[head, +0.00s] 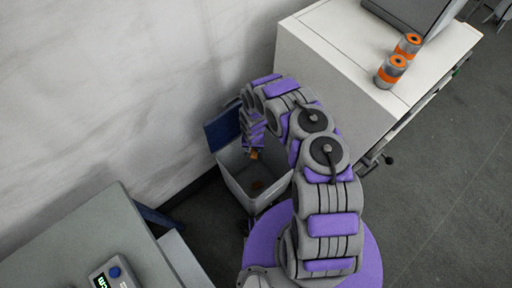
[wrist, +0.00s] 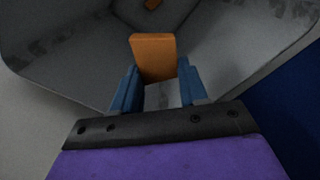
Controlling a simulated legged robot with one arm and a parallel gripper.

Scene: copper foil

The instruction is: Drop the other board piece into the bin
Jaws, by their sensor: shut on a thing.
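My gripper (wrist: 157,90) is shut on an orange-brown board piece (wrist: 153,54), which stands up between its blue fingers in the wrist view. In the head view my gripper (head: 254,150) points down over the grey bin (head: 228,178), with the held piece showing small at its tip. The bin's blue lid (head: 221,128) stands open at its back left. My arm hides part of the bin's right side.
A white cabinet (head: 330,55) stands right of the bin, with two orange-and-grey cans (head: 391,72) and a dark device (head: 412,12) on top. A grey table (head: 75,240) with a small blue-knobbed device (head: 113,276) is at lower left. A wall is behind the bin.

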